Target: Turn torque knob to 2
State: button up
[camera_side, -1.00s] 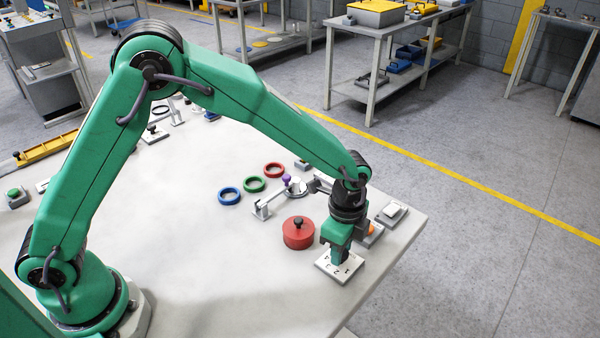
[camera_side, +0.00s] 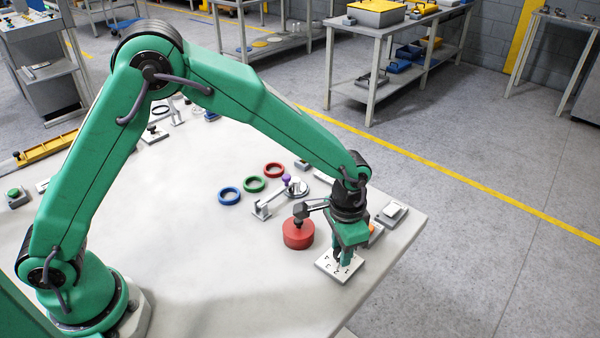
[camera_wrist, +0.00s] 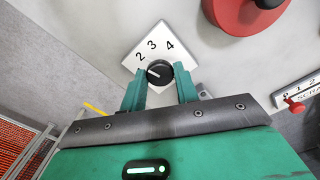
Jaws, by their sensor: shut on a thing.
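The torque knob (camera_wrist: 159,72) is a small black round knob with a white pointer line, on a white square plate (camera_wrist: 134,62) numbered 2, 3 and 4 in the wrist view. The pointer aims left, near the 2 or slightly below it; I cannot tell exactly. The 1 is not visible there. In the side view the plate (camera_side: 326,266) lies near the table's front right edge, with the knob mostly hidden by my fingers. My gripper (camera_side: 343,260) points down over the plate. In the wrist view my gripper (camera_wrist: 160,80) has its two green fingers on either side of the knob, shut on it.
A red cylinder (camera_side: 298,236) with a black knob stands close to the left of my gripper. A white switch (camera_side: 393,211) lies behind right. A slider with a red handle (camera_wrist: 293,105) is near in the wrist view. Blue (camera_side: 229,196), green (camera_side: 254,184) and red (camera_side: 274,170) rings lie farther back.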

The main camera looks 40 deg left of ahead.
jog(key=shift+n, duration=0.5)
jog(key=o, duration=1)
jog(key=shift+c, duration=0.2)
jog(key=shift+r, duration=0.15)
jog(key=shift+r, duration=3.8)
